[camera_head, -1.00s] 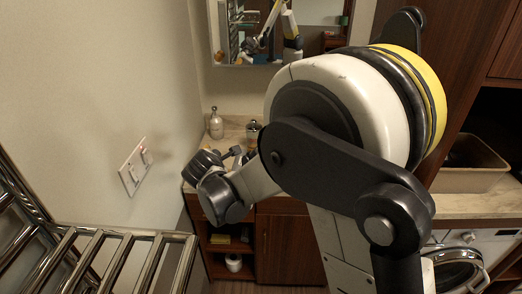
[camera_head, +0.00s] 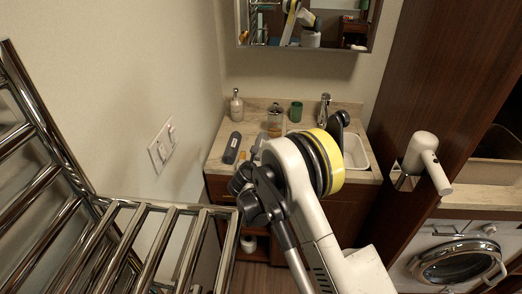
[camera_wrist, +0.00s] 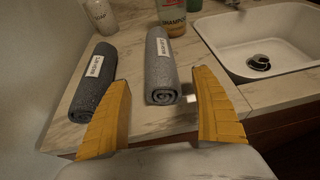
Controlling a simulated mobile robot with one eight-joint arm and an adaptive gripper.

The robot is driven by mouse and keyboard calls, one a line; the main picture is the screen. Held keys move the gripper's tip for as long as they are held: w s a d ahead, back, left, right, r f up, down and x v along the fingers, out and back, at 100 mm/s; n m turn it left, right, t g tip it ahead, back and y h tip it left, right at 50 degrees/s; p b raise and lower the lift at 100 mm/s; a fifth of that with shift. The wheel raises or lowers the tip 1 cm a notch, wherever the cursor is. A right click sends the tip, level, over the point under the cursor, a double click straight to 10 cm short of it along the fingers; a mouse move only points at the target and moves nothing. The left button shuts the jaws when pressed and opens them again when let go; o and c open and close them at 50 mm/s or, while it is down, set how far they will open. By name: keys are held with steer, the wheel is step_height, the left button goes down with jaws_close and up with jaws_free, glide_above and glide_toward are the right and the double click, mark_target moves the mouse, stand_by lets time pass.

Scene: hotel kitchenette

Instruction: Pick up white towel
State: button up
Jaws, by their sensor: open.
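Two rolled grey towels with white labels lie on the counter. The darker towel (camera_wrist: 95,80) is on the left in the wrist view and also shows in the head view (camera_head: 232,148). The lighter grey towel (camera_wrist: 160,68) is to its right, its rolled end facing me; neither looks plainly white. My gripper (camera_wrist: 160,84) is open, its yellow fingers apart. In the wrist picture the lighter towel appears between the fingers, and the darker one lies outside the left finger. I see no finger contact with the towel. In the head view, my arm partly hides the gripper.
A sink (camera_wrist: 258,40) is right of the towels. A shampoo bottle (camera_wrist: 172,18) and a soap dispenser (camera_wrist: 100,15) stand behind them. A green cup (camera_head: 296,111) is at the back. A metal towel rack (camera_head: 130,235) and the left wall are close by.

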steer(key=b+x, duration=0.1)
steer(key=x, duration=0.4)
steer(key=shift+r, duration=0.1)
steer(key=c, duration=1.3)
steer(key=shift+r, duration=0.1)
